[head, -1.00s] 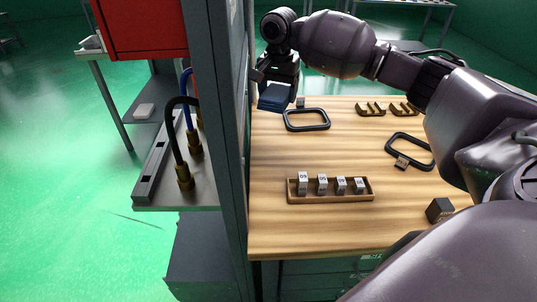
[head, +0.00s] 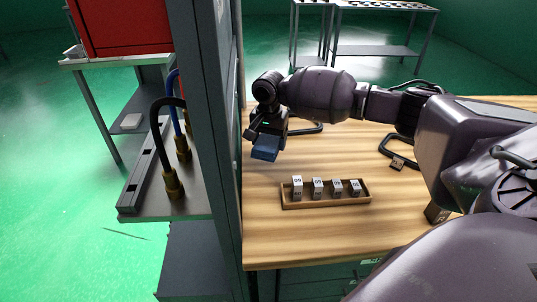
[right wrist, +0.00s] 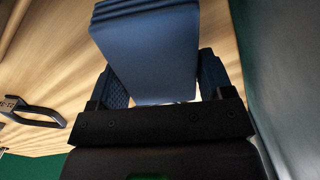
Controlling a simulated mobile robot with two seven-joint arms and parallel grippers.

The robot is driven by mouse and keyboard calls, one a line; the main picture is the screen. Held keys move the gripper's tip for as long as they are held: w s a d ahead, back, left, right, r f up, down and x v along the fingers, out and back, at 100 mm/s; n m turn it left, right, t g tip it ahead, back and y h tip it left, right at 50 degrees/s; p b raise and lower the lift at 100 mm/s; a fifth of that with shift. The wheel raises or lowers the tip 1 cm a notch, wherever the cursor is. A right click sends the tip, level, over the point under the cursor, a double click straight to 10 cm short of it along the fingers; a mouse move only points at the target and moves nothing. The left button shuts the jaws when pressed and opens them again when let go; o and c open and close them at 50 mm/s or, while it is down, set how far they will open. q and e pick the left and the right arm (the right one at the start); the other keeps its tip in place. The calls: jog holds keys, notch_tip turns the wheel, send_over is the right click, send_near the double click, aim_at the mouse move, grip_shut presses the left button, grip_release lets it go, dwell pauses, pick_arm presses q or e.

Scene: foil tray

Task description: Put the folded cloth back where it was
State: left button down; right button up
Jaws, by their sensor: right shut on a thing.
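The folded cloth (head: 265,150) is a dark blue stack of layers. My right gripper (head: 264,140) is shut on the folded cloth and holds it over the left part of the wooden table (head: 330,232), close to the grey upright panel. In the right wrist view the folded cloth (right wrist: 150,50) sits between the two fingers (right wrist: 164,88), its layered edge pointing away from the wrist. I cannot tell how high it is above the table. My left gripper is not in view.
A wooden holder (head: 325,200) with several numbered blocks stands in front of the cloth. A black frame (head: 305,128) lies partly hidden behind my right arm; another (head: 400,150) lies right. The grey panel (head: 225,130) bounds the table's left side. Bare wood lies around the holder.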

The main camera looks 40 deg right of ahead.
notch_tip(320, 180, down, 5)
jog(key=shift+r+b, duration=0.2)
jog(key=shift+b, duration=0.25)
jog(key=shift+f, duration=0.3)
jog(key=o, duration=0.8)
jog(key=shift+o, duration=0.8)
